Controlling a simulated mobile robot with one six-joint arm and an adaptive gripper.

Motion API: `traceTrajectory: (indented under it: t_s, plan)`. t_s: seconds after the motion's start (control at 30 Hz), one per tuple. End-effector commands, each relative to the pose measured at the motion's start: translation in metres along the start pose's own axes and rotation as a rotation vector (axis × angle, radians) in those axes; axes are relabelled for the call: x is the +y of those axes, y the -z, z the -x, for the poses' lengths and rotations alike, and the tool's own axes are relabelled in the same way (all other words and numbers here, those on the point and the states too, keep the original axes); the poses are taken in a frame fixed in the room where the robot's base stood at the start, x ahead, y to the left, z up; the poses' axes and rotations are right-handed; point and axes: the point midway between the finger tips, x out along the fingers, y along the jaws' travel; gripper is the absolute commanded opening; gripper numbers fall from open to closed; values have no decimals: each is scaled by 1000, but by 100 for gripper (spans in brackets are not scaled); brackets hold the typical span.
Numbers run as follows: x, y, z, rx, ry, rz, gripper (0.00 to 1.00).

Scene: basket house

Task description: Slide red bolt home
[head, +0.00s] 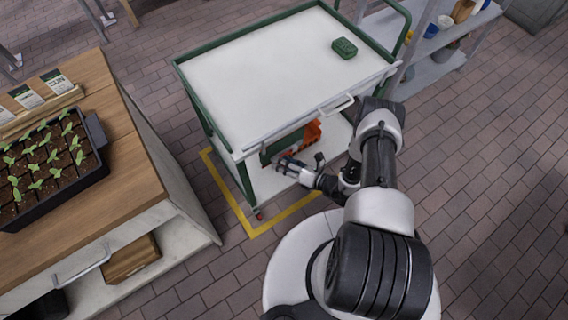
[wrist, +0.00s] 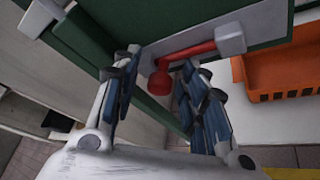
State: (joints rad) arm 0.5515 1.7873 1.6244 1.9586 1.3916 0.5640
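The red bolt (wrist: 190,51) shows in the wrist view, a rod with a round knob (wrist: 159,82) at its lower left end. Its right part runs into a pale block (wrist: 231,33) on a dark green panel (wrist: 265,18). My gripper (wrist: 160,66) is open, with one finger left and one finger right of the knob; I see gaps on both sides. In the head view my gripper (head: 283,166) is at the front of the green box (head: 277,150) under the cart top. The bolt is too small to make out clearly there.
An orange crate (wrist: 276,72) stands right of the green panel. A pale block (wrist: 37,17) sits at the upper left. The cart (head: 270,75) has a white top with a green item (head: 344,47). A wooden bench (head: 125,150) stands left; brick floor lies between.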

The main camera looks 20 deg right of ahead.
Motion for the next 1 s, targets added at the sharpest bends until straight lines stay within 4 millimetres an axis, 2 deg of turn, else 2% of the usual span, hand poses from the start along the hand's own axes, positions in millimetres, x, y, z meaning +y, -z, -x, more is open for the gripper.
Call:
traceTrajectory:
  t_s: [0.23,0.83,1.0]
  plan:
    - [0,-1,-1,-1,0,0,40]
    - [1,-2,-1,-4,-4,4,0]
    - [2,-3,-1,-5,-6,6,0]
